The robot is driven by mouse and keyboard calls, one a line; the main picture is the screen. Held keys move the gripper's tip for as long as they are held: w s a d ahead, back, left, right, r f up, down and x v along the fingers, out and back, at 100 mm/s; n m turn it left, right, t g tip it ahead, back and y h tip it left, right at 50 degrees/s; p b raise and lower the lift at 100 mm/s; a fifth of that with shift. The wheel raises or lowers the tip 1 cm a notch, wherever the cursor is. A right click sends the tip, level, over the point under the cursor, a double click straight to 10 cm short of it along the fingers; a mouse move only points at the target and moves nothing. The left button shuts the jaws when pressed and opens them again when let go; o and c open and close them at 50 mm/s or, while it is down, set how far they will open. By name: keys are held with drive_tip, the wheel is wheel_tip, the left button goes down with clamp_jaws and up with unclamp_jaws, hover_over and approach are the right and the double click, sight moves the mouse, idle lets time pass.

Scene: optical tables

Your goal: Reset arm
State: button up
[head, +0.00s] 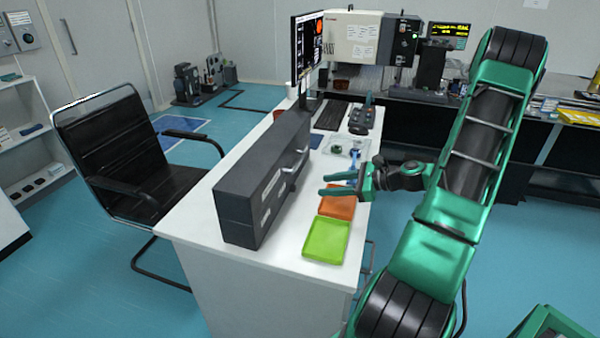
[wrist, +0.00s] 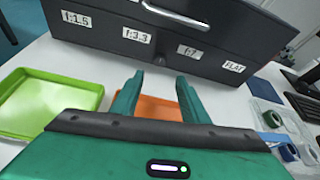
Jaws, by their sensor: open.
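My green gripper (head: 325,184) is open and empty above the right edge of the white desk. In the wrist view my gripper (wrist: 157,90) shows its two fingers apart, with the orange tray (wrist: 158,108) behind them. The orange tray also shows in the head view (head: 338,207), partly hidden by the gripper. My green arm rises at the right of the head view, bent, with its end reaching left over the desk. Nothing is between the fingers.
A dark grey cabinet (head: 258,190) with labelled drawers stands on the white desk (head: 190,222), close beyond the fingers. A green tray (head: 327,240) lies by the orange one. A clear tray (head: 345,147) holds small items. A monitor (head: 306,48) and black chair (head: 110,145) are farther off.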

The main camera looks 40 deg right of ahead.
drive_tip(key=shift+a, duration=0.15)
drive_tip(key=shift+s+a+n+g, duration=0.1)
drive_tip(key=shift+a+n+g, duration=0.2)
drive_tip(key=shift+a+n, duration=0.1)
drive_tip(key=s+a+n+g, duration=0.1)
drive_tip(key=a+n, duration=0.1)
drive_tip(key=s+a+n+g, duration=0.1)
drive_tip(key=a+n+g, duration=0.1)
drive_tip(key=shift+s+f, duration=0.1)
drive_tip(key=shift+s, duration=0.05)
drive_tip(key=s+a+n+g+h, duration=0.1)
drive_tip(key=n, duration=0.1)
drive_tip(key=s+a+r+n+g, duration=0.1)
drive_tip(key=s+n, duration=0.1)
drive_tip(key=s+a+r+n+g+h, duration=0.1)
drive_tip(key=s+n+g, duration=0.1)
drive_tip(key=shift+s+h, duration=0.2)
drive_tip(key=shift+h, duration=0.1)
drive_tip(key=s+a+r+n+g+h, duration=0.1)
drive_tip(key=s+r+n, duration=0.4)
drive_tip(key=s, duration=0.5)
drive_tip(key=s+a+r+n+g+h, duration=0.2)
drive_tip(key=s+r+n, duration=0.3)
drive_tip(key=s, duration=0.4)
drive_tip(key=shift+s+a+r+g+h, duration=0.3)
drive_tip(key=shift+s+r+h, duration=0.05)
drive_tip(key=shift+r+h, duration=0.55)
